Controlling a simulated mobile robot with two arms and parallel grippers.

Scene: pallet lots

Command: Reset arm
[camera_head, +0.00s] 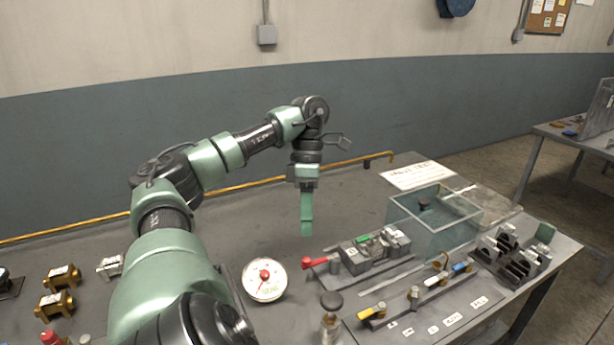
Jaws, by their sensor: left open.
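My left arm comes in from the lower left, arches up over the grey workbench (240,215) and bends down at the wrist. Its left gripper (306,228) points straight down with green fingers. It is open, and I see nothing between the fingers. It hangs behind the white round gauge (265,279) and to the left of the grey clamp block with a red handle (372,250). The gap between its fingers is hard to see from this side. My right gripper is not in view.
A clear-walled box (432,222) stands at the right of the bench. Brass fittings (58,292) lie at left. A yellow pipe (255,183) runs along the back.

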